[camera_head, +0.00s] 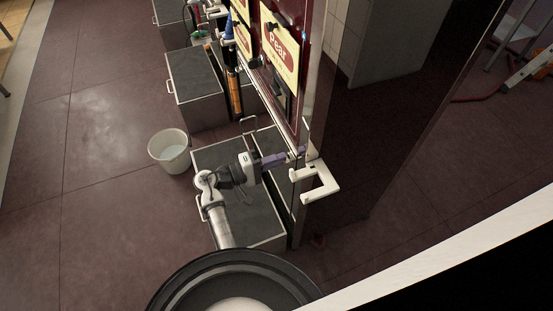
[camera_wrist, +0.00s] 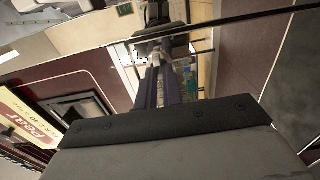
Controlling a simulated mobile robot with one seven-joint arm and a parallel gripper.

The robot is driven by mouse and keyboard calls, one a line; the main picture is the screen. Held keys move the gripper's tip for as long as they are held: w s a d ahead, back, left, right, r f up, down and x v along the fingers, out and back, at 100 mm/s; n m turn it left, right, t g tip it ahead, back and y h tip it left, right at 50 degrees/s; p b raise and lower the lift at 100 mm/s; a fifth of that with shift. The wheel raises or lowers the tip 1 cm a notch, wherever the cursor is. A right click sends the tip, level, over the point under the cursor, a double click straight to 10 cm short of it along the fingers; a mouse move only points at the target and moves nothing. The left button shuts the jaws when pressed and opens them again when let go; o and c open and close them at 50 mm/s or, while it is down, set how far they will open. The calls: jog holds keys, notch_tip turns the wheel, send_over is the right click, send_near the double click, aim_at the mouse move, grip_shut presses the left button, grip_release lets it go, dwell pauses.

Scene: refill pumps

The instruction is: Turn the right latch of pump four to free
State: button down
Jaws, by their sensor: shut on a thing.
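My gripper (camera_head: 299,153) reaches in low against the front of a dark red pump cabinet, its purple fingers pointing right. In the wrist view the two dark purple fingers (camera_wrist: 162,62) are close together and shut on a small part at their tips. That part is probably the latch, but the fingers largely hide it, and I cannot tell how far it is turned. A pale bit and a black block (camera_wrist: 154,48) show at the fingertips. The cabinet has a yellow and red "Pear" label (camera_head: 281,47), also visible in the wrist view (camera_wrist: 32,122).
A white bracket (camera_head: 322,186) sticks out at the cabinet's lower corner, right of my gripper. A grey-topped box (camera_head: 255,222) lies beneath my arm, with another box (camera_head: 195,80) farther back. A white bucket (camera_head: 169,150) stands left.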

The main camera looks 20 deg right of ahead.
jog(key=c, duration=1.5)
grip_release()
jog(key=shift+c, duration=0.2)
jog(key=a+b, duration=0.3)
jog(key=a, duration=1.1)
jog(key=shift+s, duration=0.25)
